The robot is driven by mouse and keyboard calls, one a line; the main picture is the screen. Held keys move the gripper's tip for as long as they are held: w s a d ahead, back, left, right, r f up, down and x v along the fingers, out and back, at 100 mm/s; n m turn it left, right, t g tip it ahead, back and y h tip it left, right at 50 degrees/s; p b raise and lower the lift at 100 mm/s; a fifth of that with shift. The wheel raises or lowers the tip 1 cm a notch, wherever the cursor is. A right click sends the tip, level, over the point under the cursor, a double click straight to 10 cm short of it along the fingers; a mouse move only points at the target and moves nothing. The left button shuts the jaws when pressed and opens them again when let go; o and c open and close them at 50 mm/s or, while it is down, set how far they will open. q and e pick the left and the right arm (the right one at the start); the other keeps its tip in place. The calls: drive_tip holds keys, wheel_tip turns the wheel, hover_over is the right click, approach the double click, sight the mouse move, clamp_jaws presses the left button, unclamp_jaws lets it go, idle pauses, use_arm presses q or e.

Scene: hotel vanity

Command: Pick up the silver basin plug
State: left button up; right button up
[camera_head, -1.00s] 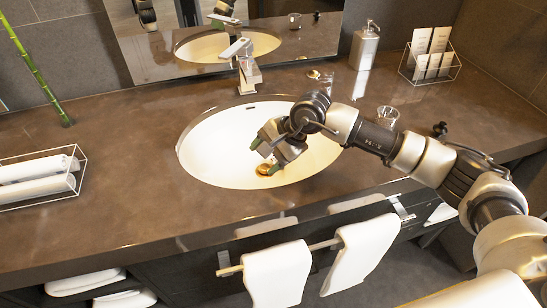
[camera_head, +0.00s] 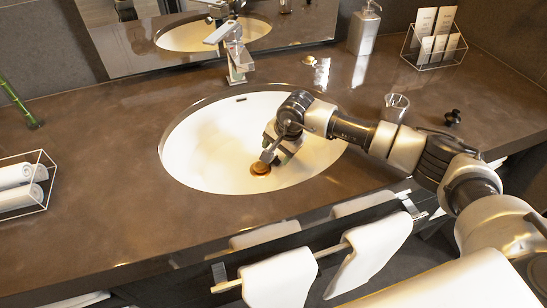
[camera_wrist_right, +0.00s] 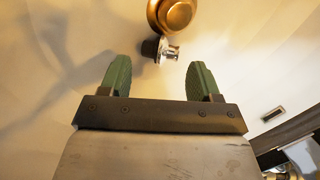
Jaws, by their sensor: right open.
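The silver basin plug (camera_wrist_right: 166,49) shows in the right wrist view as a small shiny piece with a dark end, lying in the white basin (camera_head: 205,150) beside a round gold-coloured fitting (camera_wrist_right: 172,14). In the head view I cannot make the silver plug out; my right gripper (camera_head: 270,156) covers that part of the basin. The gold fitting shows there just below the gripper (camera_head: 260,169). In the wrist view my right gripper (camera_wrist_right: 160,80) is open, with green fingertips apart and nothing between them; the plug lies just beyond them. My left gripper is not in view.
A tap (camera_head: 238,60) stands behind the basin. A clear glass (camera_head: 395,106) and a small black plug-like piece (camera_head: 453,117) stand on the counter to the right. A soap dispenser (camera_head: 364,30) stands at the back. Towels (camera_head: 280,280) hang along the front.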

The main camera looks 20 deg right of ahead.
drive_tip(key=shift+x, duration=1.45)
drive_tip(key=shift+d, duration=0.1)
drive_tip(key=c, duration=0.7)
drive_tip(key=shift+r, duration=0.1)
